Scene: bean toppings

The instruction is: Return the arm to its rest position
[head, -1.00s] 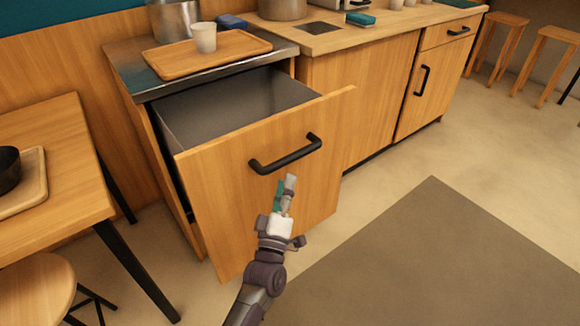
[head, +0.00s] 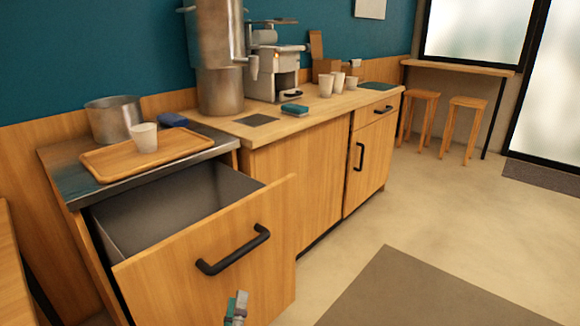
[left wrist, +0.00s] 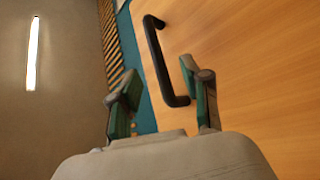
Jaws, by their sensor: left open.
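My left gripper (head: 236,308) shows at the bottom edge of the head view, in front of the pulled-out drawer's wooden front (head: 205,275). It is below the black drawer handle (head: 233,250) and apart from it in that view. In the left wrist view the two fingers of the left gripper (left wrist: 160,95) are spread with nothing held between them. The black handle (left wrist: 158,60) and the wooden front (left wrist: 250,70) lie beyond the fingertips. The rest of my left arm is outside the head view. My right gripper is not seen.
The open drawer (head: 170,210) juts into the floor space. Above it, a wooden tray (head: 100,168) with a white cup (head: 144,137) and a metal pot (head: 113,120) stand on the counter. Stools (head: 463,125) stand at the far right.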

